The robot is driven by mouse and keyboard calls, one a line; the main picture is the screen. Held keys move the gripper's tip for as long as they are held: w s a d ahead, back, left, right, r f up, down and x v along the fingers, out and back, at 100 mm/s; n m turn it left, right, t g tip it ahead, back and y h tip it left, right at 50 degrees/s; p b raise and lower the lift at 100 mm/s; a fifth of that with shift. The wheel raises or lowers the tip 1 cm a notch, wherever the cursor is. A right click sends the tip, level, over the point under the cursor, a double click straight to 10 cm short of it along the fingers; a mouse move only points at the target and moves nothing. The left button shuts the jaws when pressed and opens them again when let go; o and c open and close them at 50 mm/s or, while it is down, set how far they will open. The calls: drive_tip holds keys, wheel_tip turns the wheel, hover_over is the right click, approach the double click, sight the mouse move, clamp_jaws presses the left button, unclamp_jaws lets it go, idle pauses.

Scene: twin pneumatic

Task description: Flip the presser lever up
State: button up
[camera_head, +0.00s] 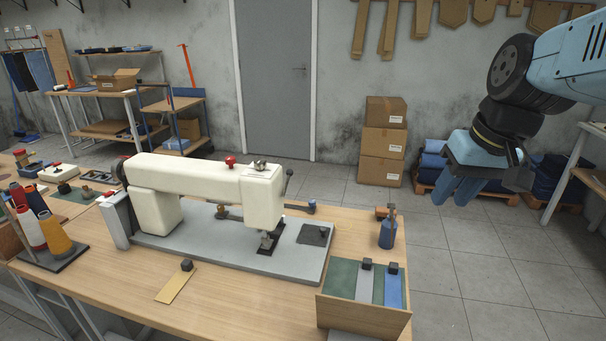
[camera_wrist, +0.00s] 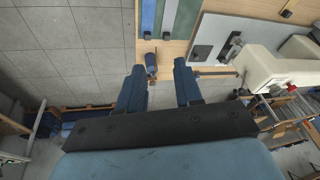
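The cream sewing machine (camera_head: 205,184) stands on a grey bed plate on the table; it also shows at the right of the wrist view (camera_wrist: 265,68). At the right end of its head, a short dark lever (camera_head: 287,182) tilts up and a bar with a blue-grey knob (camera_head: 311,207) sticks out to the right. I cannot tell for sure which is the presser lever. The presser foot (camera_head: 268,242) is below the head. My gripper (camera_head: 457,192) is open and empty, in the air right of the machine, well apart from it. Its two blue fingers (camera_wrist: 158,75) show a clear gap.
A blue bottle (camera_head: 387,232) stands at the table's right edge, near a wooden tray (camera_head: 335,305) with coloured strips. Thread cones (camera_head: 53,232) stand at left. Stacked cartons (camera_head: 383,142) are on the floor behind.

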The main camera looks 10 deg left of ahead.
drive_tip(key=w+a+f+n+g+y, duration=0.3)
drive_tip(key=w+a+g, duration=0.1)
drive_tip(key=w+a, duration=0.25)
drive_tip(key=n+g+y, duration=0.3)
drive_tip(key=n+y, duration=0.1)
drive_tip(key=y, duration=0.9)
approach(287, 183)
drive_tip(key=w+d+r, duration=0.1)
drive_tip(key=w+d, duration=0.3)
drive_tip(key=d, duration=0.2)
drive_tip(key=x, duration=1.3)
drive_tip(key=shift+a, duration=0.3)
drive_tip(key=shift+f, duration=0.1)
clamp_jaws()
